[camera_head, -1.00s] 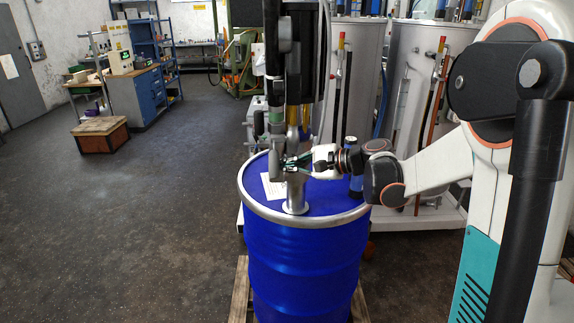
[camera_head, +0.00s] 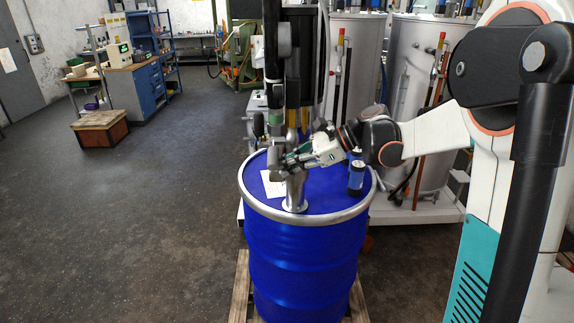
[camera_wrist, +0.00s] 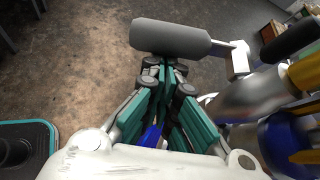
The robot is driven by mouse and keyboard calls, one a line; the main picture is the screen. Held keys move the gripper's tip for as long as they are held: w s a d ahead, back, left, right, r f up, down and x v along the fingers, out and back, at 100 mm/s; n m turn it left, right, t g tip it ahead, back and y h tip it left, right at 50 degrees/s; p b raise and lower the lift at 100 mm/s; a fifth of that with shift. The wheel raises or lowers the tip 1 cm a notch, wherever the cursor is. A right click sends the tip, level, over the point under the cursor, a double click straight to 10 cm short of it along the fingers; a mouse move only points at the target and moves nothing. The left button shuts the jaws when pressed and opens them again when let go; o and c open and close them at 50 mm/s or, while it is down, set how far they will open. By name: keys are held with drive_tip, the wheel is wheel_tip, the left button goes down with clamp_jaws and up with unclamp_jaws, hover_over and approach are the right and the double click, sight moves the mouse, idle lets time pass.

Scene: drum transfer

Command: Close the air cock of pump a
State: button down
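The pump (camera_head: 275,60) stands upright in the blue drum (camera_head: 302,255), with a metal pipe (camera_head: 295,190) entering the lid. A grey cylindrical handle (camera_wrist: 170,38) on a side stem (camera_wrist: 238,60) is at the top of the wrist view; I cannot tell for sure whether it is the air cock. My gripper (camera_head: 283,163) is beside the pump just above the drum lid, tilted down to the left. In the wrist view its teal fingers (camera_wrist: 166,66) are together, with tips at or just behind the handle. Nothing shows between them; contact is unclear.
A blue and black cylinder (camera_head: 356,178) stands on the lid below my wrist. A white label (camera_head: 273,185) lies on the lid. Large metal tanks (camera_head: 420,90) stand behind at right. The drum sits on a wooden pallet (camera_head: 240,290).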

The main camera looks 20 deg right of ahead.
drive_tip(key=shift+s+a+r, duration=0.1)
drive_tip(key=shift+s+r, duration=0.15)
drive_tip(key=shift+r, duration=0.45)
idle(0.4)
